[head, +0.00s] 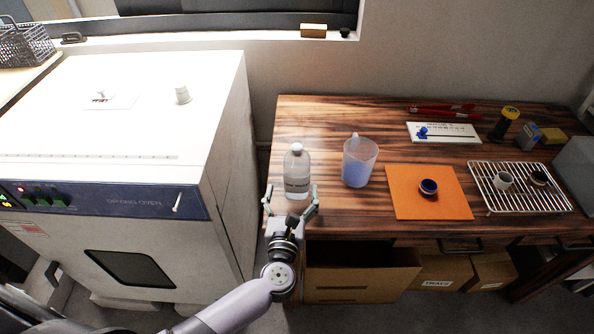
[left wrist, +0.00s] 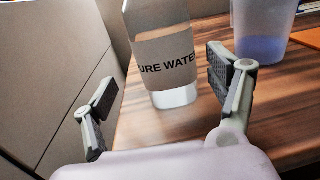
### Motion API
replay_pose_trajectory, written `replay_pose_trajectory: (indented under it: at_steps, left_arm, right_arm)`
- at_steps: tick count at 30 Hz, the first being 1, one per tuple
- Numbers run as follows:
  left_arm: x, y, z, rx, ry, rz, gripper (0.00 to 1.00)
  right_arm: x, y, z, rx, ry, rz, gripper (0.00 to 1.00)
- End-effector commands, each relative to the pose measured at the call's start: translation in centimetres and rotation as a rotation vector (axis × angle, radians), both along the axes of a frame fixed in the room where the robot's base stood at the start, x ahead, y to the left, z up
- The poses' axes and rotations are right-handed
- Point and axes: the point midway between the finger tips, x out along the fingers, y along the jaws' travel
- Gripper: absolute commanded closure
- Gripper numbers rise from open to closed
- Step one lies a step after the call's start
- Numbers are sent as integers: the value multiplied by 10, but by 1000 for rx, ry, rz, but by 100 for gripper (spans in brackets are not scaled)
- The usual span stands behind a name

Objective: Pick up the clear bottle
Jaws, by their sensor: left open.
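The clear bottle (head: 297,172) stands upright at the left front part of the wooden table, with a white cap and a label. In the left wrist view the bottle (left wrist: 165,55) shows label text reading "URE WATE", and its top is cut off. My left gripper (head: 292,194) is open at the table's front edge, its fingers pointing toward the bottle. In the left wrist view the left gripper's fingers (left wrist: 160,85) are spread wide to either side of the bottle's lower part, with gaps on both sides. My right gripper is not in view.
A beaker of blue liquid (head: 359,161) stands just right of the bottle. Beyond it are an orange mat (head: 408,206) with a small dark round container (head: 428,187) and a wire rack (head: 540,200). The white drying oven (head: 130,130) stands close on the left.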

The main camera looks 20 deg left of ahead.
Motion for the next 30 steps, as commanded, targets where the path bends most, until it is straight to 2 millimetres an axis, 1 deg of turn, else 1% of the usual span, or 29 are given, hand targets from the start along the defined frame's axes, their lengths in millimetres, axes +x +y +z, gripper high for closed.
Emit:
replay_pose_trajectory:
  at_steps: [5,11,16,19,25,30]
  left_arm:
    - [11,1,2,0,-1,-1,20]
    - [37,0,11,1,-2,-1,20]
    - [55,3,8,1,0,-1,20]
    - [59,4,8,0,0,-1,20]
    - [59,4,7,0,1,-1,20]
    - [59,4,7,0,1,-1,31]
  right_arm:
    - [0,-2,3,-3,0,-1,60]
    - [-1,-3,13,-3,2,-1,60]
    - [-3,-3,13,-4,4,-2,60]
    - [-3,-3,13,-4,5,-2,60]
    - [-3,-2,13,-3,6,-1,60]
    - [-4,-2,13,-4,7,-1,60]
